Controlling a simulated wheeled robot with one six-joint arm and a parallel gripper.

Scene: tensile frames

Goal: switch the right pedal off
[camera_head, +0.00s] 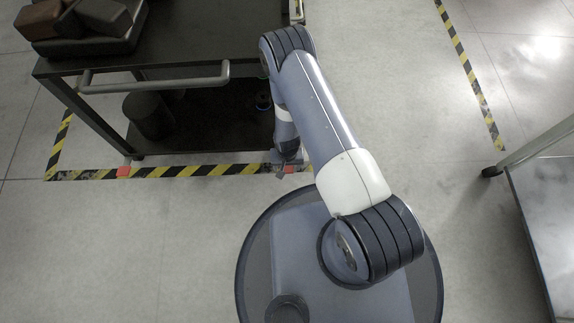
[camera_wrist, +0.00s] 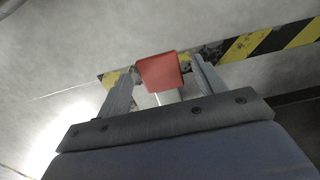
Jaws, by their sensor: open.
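The right pedal is a small red block (camera_head: 289,170) on the floor tape at the cart's front right leg, partly hidden by my gripper in the head view. In the wrist view the red pedal (camera_wrist: 159,72) shows between the fingertips, tilted, with a grey part below it. My gripper (camera_wrist: 163,66) is open, one finger on each side of the pedal. Whether a finger touches it cannot be told. My gripper (camera_head: 285,158) points down over the pedal in the head view. The left red pedal (camera_head: 124,172) lies on the tape at the cart's left leg.
A dark cart (camera_head: 200,50) with a grey handle (camera_head: 155,78) stands just behind the pedals, with a dark bin (camera_head: 148,115) on its lower shelf. Yellow-black tape (camera_head: 200,171) runs along its front. Another table (camera_head: 545,205) stands at right. The floor between is clear.

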